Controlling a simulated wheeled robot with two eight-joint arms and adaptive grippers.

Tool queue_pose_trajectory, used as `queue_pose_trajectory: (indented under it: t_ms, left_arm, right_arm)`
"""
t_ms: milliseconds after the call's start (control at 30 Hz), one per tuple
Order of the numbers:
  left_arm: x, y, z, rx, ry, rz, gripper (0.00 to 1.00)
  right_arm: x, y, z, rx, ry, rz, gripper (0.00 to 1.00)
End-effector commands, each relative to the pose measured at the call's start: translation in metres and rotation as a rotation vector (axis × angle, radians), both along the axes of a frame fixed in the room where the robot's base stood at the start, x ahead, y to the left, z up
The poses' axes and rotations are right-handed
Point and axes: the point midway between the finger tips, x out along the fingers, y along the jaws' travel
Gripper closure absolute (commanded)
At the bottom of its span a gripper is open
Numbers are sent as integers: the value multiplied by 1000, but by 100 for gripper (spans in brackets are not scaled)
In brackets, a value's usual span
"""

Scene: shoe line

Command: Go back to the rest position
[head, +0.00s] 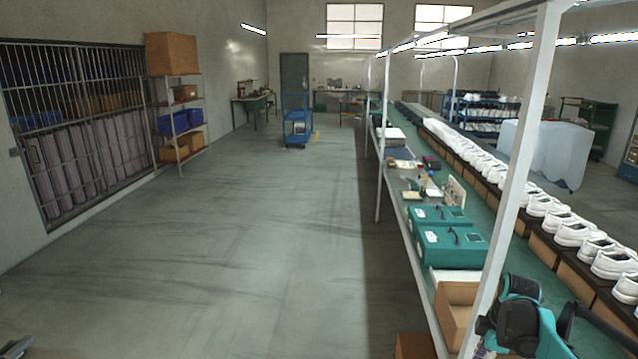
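A small grey and dark piece (17,346) shows at the bottom left corner, likely the end of my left arm. It is mostly cut off by the frame edge, over bare floor, and nothing is seen in it.
A long bench (419,280) runs along the right, with teal cases (450,247), a row of white shoes (575,234) and a white post (515,170). A blue cart (297,128) stands far ahead. A shelf rack (178,120) stands left. The middle floor is clear.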

Motion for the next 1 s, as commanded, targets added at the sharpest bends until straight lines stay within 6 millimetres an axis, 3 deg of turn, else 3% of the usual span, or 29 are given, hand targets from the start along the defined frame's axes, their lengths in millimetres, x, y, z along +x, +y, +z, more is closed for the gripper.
queue_pose_trajectory:
  t_ms: [167, 333, 600, 800, 1000]
  left_arm:
    - [0, 0, -9, 0, 0, 0, 100]
    - [0, 0, -20, 0, 0, 0, 100]
    - [0, 0, -35, 0, 0, 0, 100]
    - [0, 0, -43, 0, 0, 0, 100]
    - [0, 0, -44, 0, 0, 0, 100]
  right_arm:
    - [-22, 51, 21, -8, -65, -177, 74]
    - [-61, 112, 35, 21, -170, -431, 74]
    - [-135, 187, 22, 184, -338, -825, 74]
    - [-171, 216, -1, 327, -405, -1026, 74]
    - [-182, 224, -10, 387, -422, -1102, 74]
